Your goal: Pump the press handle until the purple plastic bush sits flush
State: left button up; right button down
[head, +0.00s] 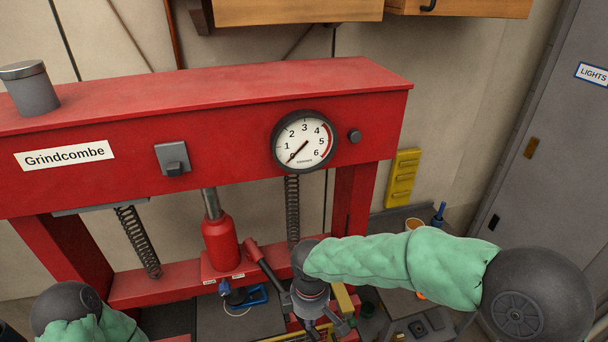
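The red press frame (230,105) fills the left and middle of the head view. A red bottle jack (221,240) stands upright under its top beam. Beside the jack, a press handle (264,264) with a red upper end slants down to the right. Its lower end runs to my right gripper (318,318), which points down there. The fingers are partly hidden by my wrist, so their grip is unclear. My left arm shows at the lower left, but its gripper is outside the view. I cannot make out the purple bush.
A round gauge (304,141) on the beam has its needle near the low end. Coil springs (137,241) hang on both sides of the jack. A blue tool (254,296) lies below the jack. A grey canister (29,90) stands on the beam. A grey cabinet (545,150) stands at the right.

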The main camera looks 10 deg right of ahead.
jog(key=shift+r, duration=0.15)
notch_tip(320, 180, up, 15)
jog(key=p, duration=1.2)
jog(key=shift+f, duration=0.25)
notch_tip(320, 180, down, 16)
jog(key=b, duration=1.1)
jog(key=shift+r, duration=0.15)
notch_tip(320, 180, up, 16)
jog(key=p, duration=1.2)
jog(key=shift+f, duration=0.25)
